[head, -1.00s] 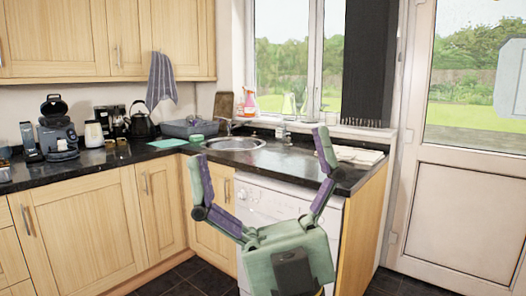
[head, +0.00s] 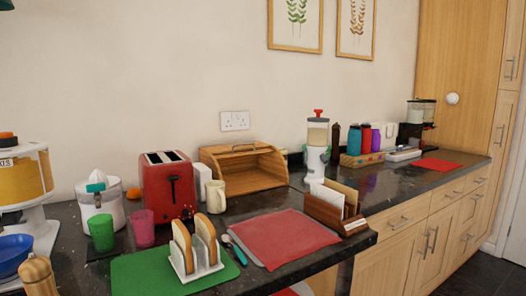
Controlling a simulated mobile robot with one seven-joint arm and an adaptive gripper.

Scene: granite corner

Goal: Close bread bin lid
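The wooden bread bin (head: 243,180) stands on the dark counter against the wall, just right of the red toaster. Its lid (head: 238,150) is up at the top of the bin, with a handle on it. The front is open and the inside shows, with nothing seen in it. My gripper is not in view in the head view now.
Left and in front of the bin stand the red toaster (head: 168,186), a cream mug (head: 215,196) and a toast rack (head: 197,247). A white dispenser (head: 317,150) and a wooden holder (head: 335,207) stand to its right. A red mat (head: 283,238) lies in front.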

